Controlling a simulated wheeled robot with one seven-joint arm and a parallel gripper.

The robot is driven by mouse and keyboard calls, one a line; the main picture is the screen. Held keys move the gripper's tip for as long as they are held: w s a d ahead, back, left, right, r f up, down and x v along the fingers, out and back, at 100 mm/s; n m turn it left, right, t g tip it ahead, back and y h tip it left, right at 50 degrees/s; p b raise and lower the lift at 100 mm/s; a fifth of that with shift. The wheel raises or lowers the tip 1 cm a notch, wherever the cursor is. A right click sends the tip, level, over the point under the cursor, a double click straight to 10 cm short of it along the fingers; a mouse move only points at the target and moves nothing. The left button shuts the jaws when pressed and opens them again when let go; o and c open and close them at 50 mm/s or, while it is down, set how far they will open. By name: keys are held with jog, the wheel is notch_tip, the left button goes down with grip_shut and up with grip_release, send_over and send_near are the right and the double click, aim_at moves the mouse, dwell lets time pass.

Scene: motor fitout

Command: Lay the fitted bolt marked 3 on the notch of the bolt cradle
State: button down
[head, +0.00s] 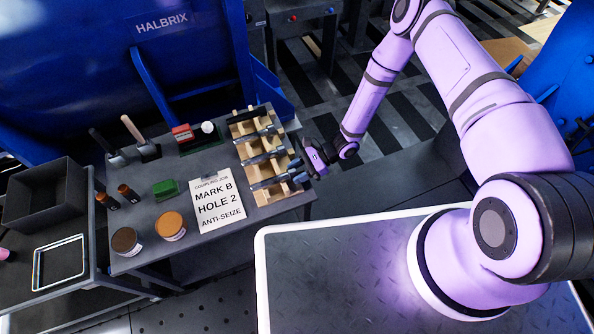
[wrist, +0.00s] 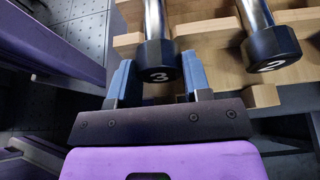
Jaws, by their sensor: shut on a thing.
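The bolt marked 3 (wrist: 158,58) shows its dark round head, with a white 3, in the wrist view. Its bright shank runs away over the wooden bolt cradle (wrist: 203,30). My gripper (wrist: 158,78) is shut on this head, one blue-grey finger on each side. In the head view my gripper (head: 316,158) is at the right side of the cradle (head: 262,196), level with its middle. Whether the shank rests in a notch or hangs just above it, I cannot tell.
A bolt marked 2 (wrist: 270,50) lies close to the right in the wrist view. Several bolts lie across the cradle. A job card (head: 215,203) reads MARK B, HOLE 2, ANTI-SEIZE. Tins (head: 170,226), a green block (head: 167,188) and a red box (head: 183,133) share the table.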

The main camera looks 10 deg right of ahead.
jog(key=shift+f, duration=0.2)
jog(key=shift+c, duration=2.4)
grip_release()
jog(key=shift+d, duration=0.15)
jog(key=v, duration=1)
jog(key=shift+d+r, duration=0.15)
jog(key=shift+d, duration=0.05)
jog(key=shift+w, duration=0.1)
